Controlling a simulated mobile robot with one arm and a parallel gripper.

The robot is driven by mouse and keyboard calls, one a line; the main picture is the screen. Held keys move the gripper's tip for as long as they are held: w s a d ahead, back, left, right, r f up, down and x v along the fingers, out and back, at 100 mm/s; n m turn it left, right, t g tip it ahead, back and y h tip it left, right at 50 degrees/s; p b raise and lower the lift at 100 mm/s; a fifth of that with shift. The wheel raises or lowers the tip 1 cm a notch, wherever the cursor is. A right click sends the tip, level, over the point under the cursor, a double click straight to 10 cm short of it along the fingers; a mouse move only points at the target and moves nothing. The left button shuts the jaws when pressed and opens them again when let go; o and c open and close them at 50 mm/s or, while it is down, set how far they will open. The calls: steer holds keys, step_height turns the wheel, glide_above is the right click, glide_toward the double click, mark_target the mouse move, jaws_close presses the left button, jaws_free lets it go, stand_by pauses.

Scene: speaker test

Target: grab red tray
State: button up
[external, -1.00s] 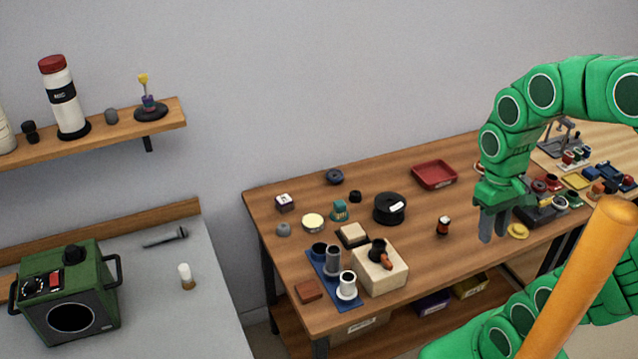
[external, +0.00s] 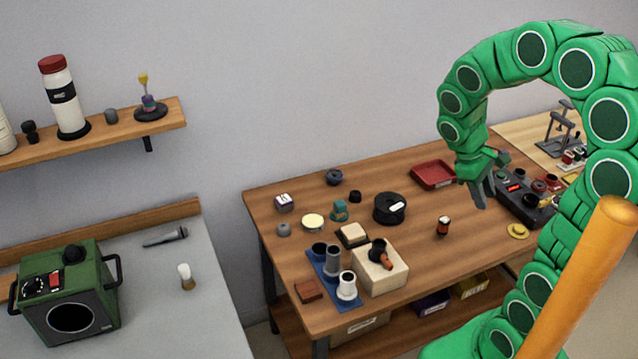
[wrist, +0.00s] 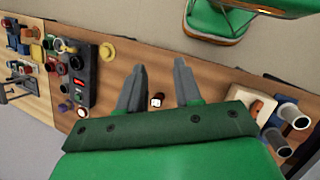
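The red tray (external: 432,174) lies on the wooden table near its back edge, right of centre, in the external view. It looks shallow and empty. My gripper (external: 480,192) hangs just to the right of the tray and in front of it, apart from it as far as I can tell. In the wrist view my gripper (wrist: 160,82) has its two grey fingers spread with nothing held between them. The tray cannot be made out in the wrist view.
A dark control box (external: 525,200) stands right of my gripper. A small dark-and-red bottle (external: 443,226) and a black round container (external: 389,208) stand in front and to the left. A yellow disc (external: 517,231) lies near the front edge. Bare table lies around the bottle.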

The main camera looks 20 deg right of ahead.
mark_target(434, 174)
steer(key=w+d+f+n+t+h, duration=0.1)
steer(key=w+d+f+n+h, duration=0.2)
steer(key=w+f, duration=0.4)
steer(key=w+d+f+n+t+h, duration=0.1)
steer(key=w+d+f+n+h, duration=0.2)
steer(key=w, duration=1.2)
steer(key=w+d+f+n+t+h, duration=0.1)
steer(key=w+d+f+n+h, duration=0.2)
steer(key=w+f+n, duration=0.4)
steer(key=shift+w+d+f+n, duration=0.2)
steer(key=shift+w+d+f, duration=0.05)
steer(key=shift+w+f, duration=1.1)
steer(key=shift+w+d+f+n, duration=0.2)
steer(key=shift+w+f, duration=0.8)
steer(key=shift+f, duration=0.5)
steer(key=shift+x, duration=3.05)
steer(key=shift+d+f+h, duration=0.3)
steer(key=shift+d, duration=0.35)
jaws_close()
